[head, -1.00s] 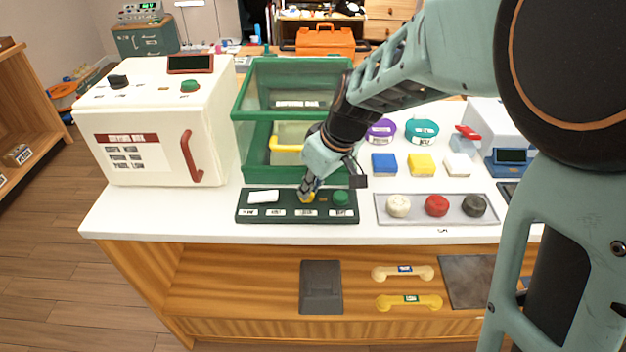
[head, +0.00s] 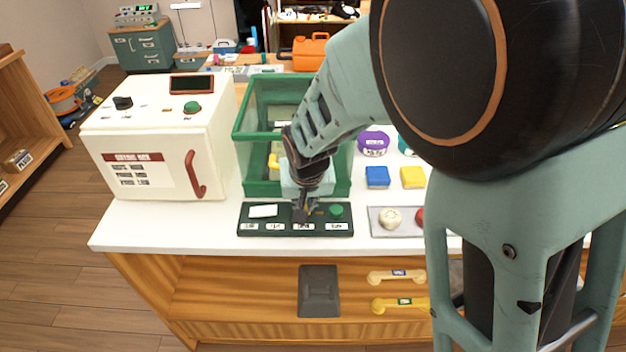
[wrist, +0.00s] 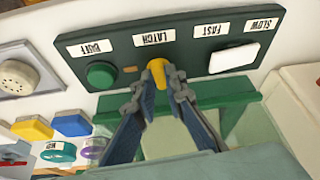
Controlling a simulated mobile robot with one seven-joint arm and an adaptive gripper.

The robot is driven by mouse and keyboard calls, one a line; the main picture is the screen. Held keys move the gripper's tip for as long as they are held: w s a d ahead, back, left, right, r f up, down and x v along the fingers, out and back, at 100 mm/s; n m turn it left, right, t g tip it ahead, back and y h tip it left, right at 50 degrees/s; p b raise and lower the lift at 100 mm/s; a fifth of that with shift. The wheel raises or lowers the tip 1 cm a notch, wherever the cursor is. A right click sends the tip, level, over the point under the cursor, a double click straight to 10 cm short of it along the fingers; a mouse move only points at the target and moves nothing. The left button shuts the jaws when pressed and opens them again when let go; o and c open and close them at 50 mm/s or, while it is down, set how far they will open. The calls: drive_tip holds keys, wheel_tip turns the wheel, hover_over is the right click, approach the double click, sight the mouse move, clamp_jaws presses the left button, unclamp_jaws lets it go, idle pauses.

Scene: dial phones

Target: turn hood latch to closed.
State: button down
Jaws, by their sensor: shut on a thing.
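The dark green control panel (head: 346,219) lies along the front of the white counter; it also shows in the wrist view (wrist: 196,62). The latch is a small yellow knob (wrist: 158,73) beside the label "LATCH", with a small orange mark on the panel next to it. My gripper (wrist: 157,86) has its fingertips on either side of the yellow knob and is shut on it. In the head view my gripper (head: 302,213) points down at the panel and mostly hides the knob. The green hood box (head: 243,137) stands directly behind the panel.
On the panel, a white switch (head: 263,211) is left of my gripper and a green button (head: 336,210) right. A white cabinet (head: 147,160) stands at left. A grey tray (head: 379,231) of round knobs is at right. My arm covers the right side.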

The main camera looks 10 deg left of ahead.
drive_tip(key=shift+a+m, duration=0.1)
drive_tip(key=shift+m, duration=0.6)
drive_tip(key=shift+m+h, duration=0.3)
drive_tip(key=c, duration=2)
unclamp_jaws()
drive_tip(key=v, duration=1.2)
drive_tip(key=shift+s, duration=0.15)
